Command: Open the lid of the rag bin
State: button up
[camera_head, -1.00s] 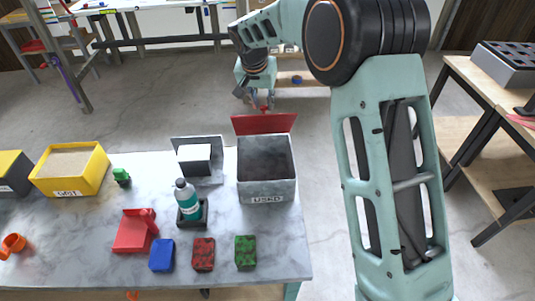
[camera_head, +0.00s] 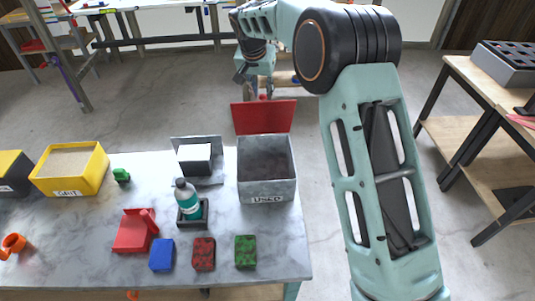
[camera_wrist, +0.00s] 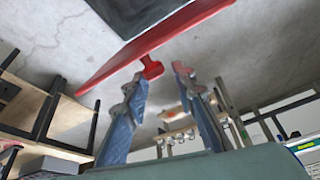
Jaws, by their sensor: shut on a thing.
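The rag bin (camera_head: 267,190) is a grey box with a label that seems to read "USED", standing at the right end of the marble-look table. Its red lid (camera_head: 264,117) stands raised at the back rim, and the dark inside shows. My gripper (camera_head: 264,95) is behind the lid's top edge. In the wrist view the lid's edge (camera_wrist: 165,38) crosses the top, with a small red tab (camera_wrist: 152,68) against one finger. My gripper (camera_wrist: 160,85) is shut on this tab; the exact contact is partly hidden.
A teal bottle (camera_head: 187,200) in a black holder and a grey stand with a white block (camera_head: 195,155) are left of the bin. Red, blue and green blocks lie along the front. A yellow bin (camera_head: 75,172) is at left.

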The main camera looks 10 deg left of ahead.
jog(key=shift+o, duration=0.2)
jog(key=shift+w+a, duration=0.35)
jog(key=shift+w, duration=0.45)
jog(key=shift+w+a, duration=0.35)
jog(key=shift+w, duration=0.45)
jog(key=shift+w+a, duration=0.35)
jog(key=shift+w, duration=0.45)
jog(key=o, duration=0.4)
jog(key=shift+w+d, duration=0.1)
jog(key=shift+d, duration=0.05)
notch_tip(320, 180, up, 8)
jog(key=shift+d+r, duration=0.1)
